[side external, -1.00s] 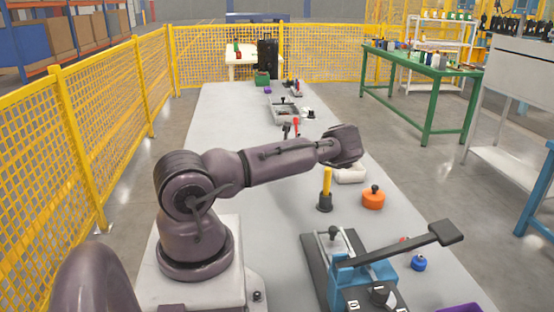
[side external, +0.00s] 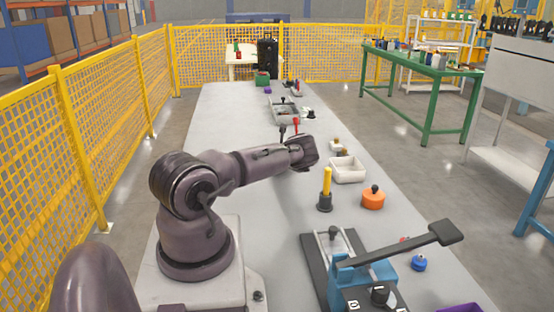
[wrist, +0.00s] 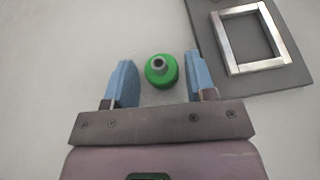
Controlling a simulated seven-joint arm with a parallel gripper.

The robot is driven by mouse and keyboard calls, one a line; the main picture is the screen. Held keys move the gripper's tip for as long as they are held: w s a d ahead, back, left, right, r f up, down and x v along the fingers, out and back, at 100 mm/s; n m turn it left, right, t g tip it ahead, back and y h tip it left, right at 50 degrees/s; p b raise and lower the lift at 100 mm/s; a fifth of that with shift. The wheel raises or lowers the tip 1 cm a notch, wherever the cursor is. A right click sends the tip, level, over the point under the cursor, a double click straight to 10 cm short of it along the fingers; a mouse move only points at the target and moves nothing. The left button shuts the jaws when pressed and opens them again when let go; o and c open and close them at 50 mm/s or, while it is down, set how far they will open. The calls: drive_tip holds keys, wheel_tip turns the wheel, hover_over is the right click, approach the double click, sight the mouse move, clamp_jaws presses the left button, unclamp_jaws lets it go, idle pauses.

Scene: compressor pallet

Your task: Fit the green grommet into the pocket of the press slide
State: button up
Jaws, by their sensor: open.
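In the side view my wrist hides the grommet, and the fingertips are hard to make out. The press (side external: 372,276), blue with a long black-gripped lever, stands at the front of the bench. Its dark base plate (side external: 315,262) carries a light slide with a black knob; its pocket cannot be made out.
A dark plate with a silver square frame (wrist: 248,39) lies right of the grommet in the wrist view. White tray (side external: 347,170), yellow-handled tool in a black holder (side external: 326,190), orange knobbed part (side external: 373,198) and blue part (side external: 418,263) stand on the bench.

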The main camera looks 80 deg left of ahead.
drive_tip(key=shift+a+f, duration=0.25)
drive_tip(key=shift+a, duration=0.25)
drive_tip(key=c, duration=0.8)
drive_tip(key=shift+o, duration=0.2)
drive_tip(key=shift+r, duration=0.1)
drive_tip(key=shift+r, duration=0.55)
drive_tip(key=s+d+r, duration=0.2)
drive_tip(key=d+r, duration=0.4)
drive_tip(key=s+d+r, duration=0.2)
drive_tip(key=d+r, duration=0.3)
drive_tip(key=d, duration=0.2)
drive_tip(key=shift+s+r, duration=0.3)
drive_tip(key=shift+r, duration=0.1)
drive_tip(key=shift+d+t, duration=0.15)
drive_tip(key=shift+t, duration=0.15)
